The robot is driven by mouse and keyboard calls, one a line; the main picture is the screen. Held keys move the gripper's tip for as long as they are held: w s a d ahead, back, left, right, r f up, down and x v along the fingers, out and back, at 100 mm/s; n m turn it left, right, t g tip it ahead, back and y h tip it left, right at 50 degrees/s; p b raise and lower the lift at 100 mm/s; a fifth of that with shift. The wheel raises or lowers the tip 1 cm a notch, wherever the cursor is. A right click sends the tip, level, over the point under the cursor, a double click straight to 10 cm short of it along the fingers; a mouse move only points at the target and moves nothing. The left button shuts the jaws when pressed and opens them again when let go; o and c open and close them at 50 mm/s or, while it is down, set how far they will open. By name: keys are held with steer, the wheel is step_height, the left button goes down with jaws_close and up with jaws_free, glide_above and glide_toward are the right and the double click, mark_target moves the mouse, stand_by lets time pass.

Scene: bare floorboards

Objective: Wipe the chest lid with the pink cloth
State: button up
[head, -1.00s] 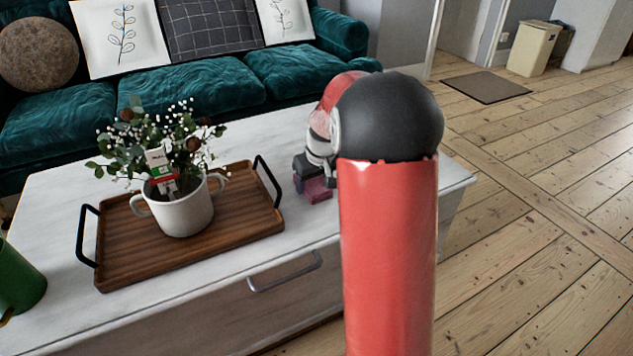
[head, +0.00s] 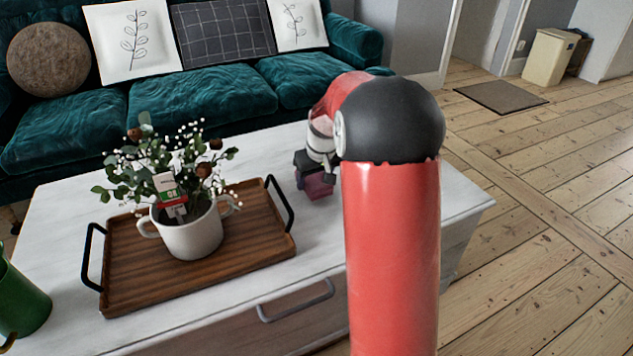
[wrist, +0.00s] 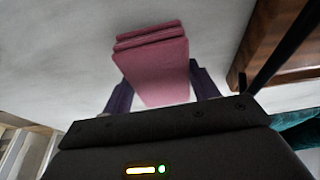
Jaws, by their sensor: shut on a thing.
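The pink cloth (wrist: 155,65) is a folded block held between the fingers of my gripper (wrist: 160,90) in the wrist view. In the head view my gripper (head: 304,180) is shut on the cloth (head: 319,186), just right of the wooden tray. The chest (head: 410,215) has a whitish lid and a drawer with a metal handle. The cloth is at or very near the lid; I cannot tell if it touches. My red arm hides part of the lid's right side.
A wooden tray (head: 125,293) with black handles stands on the lid and holds a white pot (head: 192,240) of flowers. A green container (head: 20,300) is at the left edge. A teal sofa (head: 200,100) stands behind. The lid's right end is bare.

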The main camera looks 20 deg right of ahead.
steer(key=shift+r+p, duration=1.8)
steer(key=shift+r, duration=0.85)
